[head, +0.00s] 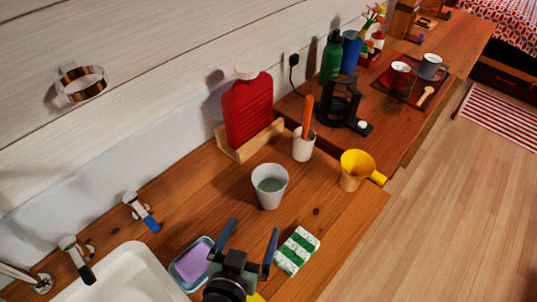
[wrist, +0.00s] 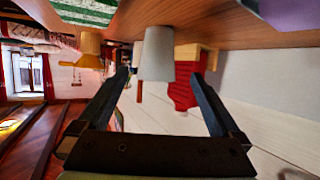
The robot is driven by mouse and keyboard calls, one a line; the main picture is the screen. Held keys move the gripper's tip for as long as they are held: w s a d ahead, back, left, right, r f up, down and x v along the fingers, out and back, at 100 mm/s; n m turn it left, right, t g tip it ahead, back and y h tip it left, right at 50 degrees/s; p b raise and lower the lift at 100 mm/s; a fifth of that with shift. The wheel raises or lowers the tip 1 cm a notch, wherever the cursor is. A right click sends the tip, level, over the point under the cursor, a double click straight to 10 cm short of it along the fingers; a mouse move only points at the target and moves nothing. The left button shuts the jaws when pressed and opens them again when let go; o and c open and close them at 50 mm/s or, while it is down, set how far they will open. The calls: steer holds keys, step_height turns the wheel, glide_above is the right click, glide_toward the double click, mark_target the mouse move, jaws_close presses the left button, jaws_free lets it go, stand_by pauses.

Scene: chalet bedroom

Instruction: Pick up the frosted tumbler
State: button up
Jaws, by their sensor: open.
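The frosted tumbler (head: 269,188) is a pale grey-white cup standing upright on the wooden counter, apparently empty. My gripper (head: 253,227) is open and empty in front of it, on the near side, with its two blue-grey fingers pointing toward it. In the upside-down wrist view, the tumbler (wrist: 156,54) appears between the two fingertips (wrist: 163,77), with a gap on each side. It seems to lie just beyond the tips, but the exact depth is hard to tell. No finger visibly touches it.
A white cup with an orange item (head: 303,146), a yellow cup (head: 356,168) and a red bottle in a wooden holder (head: 248,110) stand behind the tumbler. A green-and-white packet (head: 297,251) and a purple soap in a dish (head: 192,264) flank my gripper. A sink (head: 118,275) is left.

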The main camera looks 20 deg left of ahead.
mark_target(267, 200)
steer(key=shift+w+a+f, duration=0.15)
steer(key=shift+w+a, duration=0.05)
steer(key=shift+w, duration=0.1)
steer(key=x, duration=0.5)
steer(key=shift+w+d+f, duration=0.1)
steer(key=shift+w, duration=0.3)
steer(key=shift+d+r+p+x, duration=0.1)
steer(key=shift+p+x, duration=0.1)
steer(key=shift+x, duration=0.55)
steer(key=shift+d+r+p+x, duration=0.15)
steer(key=shift+p+x, duration=0.1)
steer(key=shift+x, duration=0.55)
steer(key=shift+d+r+p+x, duration=0.1)
steer(key=shift+p+x, duration=0.1)
steer(key=shift+x, duration=1.4)
steer(key=shift+a+r, duration=0.1)
steer(key=shift+a, duration=0.05)
steer(key=c, duration=1.4)
